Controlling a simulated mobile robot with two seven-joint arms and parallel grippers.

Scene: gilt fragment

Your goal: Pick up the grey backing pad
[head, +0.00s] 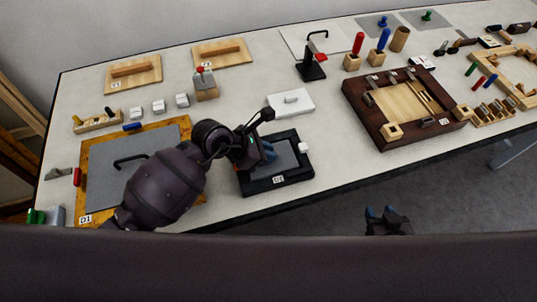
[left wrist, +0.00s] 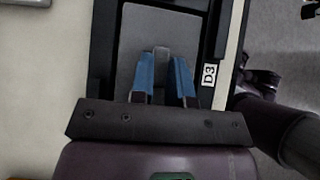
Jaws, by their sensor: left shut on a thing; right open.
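The grey backing pad (head: 287,155) is a flat dark grey plate within the black tray marked D3 (head: 308,176). It also shows in the left wrist view (left wrist: 140,35), with the tray's black rim (left wrist: 215,40) on either side. My left gripper (head: 267,151) is over the pad. In the left wrist view its blue fingers (left wrist: 162,70) are shut on a small grey upright grip at the pad's middle. I cannot tell whether the pad is clear of the tray floor. My right gripper (head: 382,212) is open and empty, off the table's front edge.
A white plate with a handle (head: 290,102) lies behind the tray. An orange-framed grey board (head: 105,165) is at left, partly behind my left arm. A dark wooden frame (head: 385,132) stands at right. Bare table lies between tray and frame.

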